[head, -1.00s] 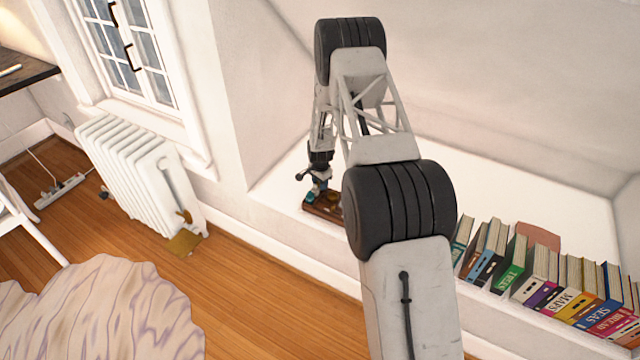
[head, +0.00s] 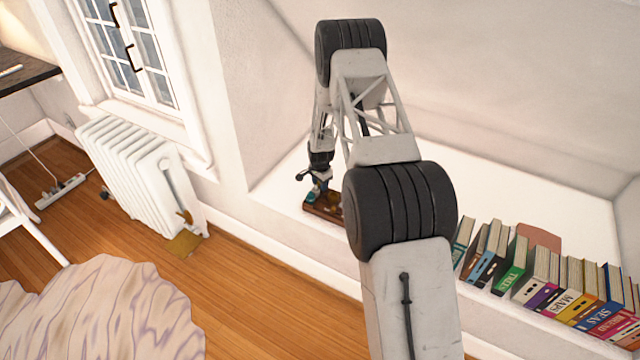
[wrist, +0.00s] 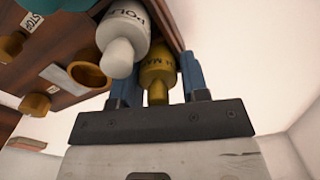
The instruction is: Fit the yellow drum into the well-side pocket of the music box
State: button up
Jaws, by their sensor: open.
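The music box (wrist: 60,62) is a brown wooden block with brass-coloured fittings, filling the upper left of the wrist view. In the head view the music box (head: 322,210) sits on the white ledge, partly hidden by my arm. The yellow drum (wrist: 157,76) is between the two blue fingers of my gripper (wrist: 160,66), at the box's edge. The fingers are open around it. Whether its far end is inside a pocket is hidden. A white drum (wrist: 122,42) with dark lettering stands beside it on the left. My gripper (head: 319,187) is at the box in the head view.
A round brass-rimmed opening (wrist: 88,75) shows on the box, left of the white drum, near a STOP label (wrist: 32,21). Several books (head: 560,290) stand along the ledge at the right. The white ledge (head: 275,190) left of the box is clear.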

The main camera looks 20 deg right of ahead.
jog(key=shift+s+d+f, duration=0.15)
jog(key=shift+s+f, duration=0.65)
jog(key=shift+f, duration=0.15)
jog(key=shift+o, duration=0.2)
jog(key=r, duration=0.8)
jog(key=w+r, duration=0.1)
jog(key=r, duration=0.3)
jog(key=shift+r, duration=1.1)
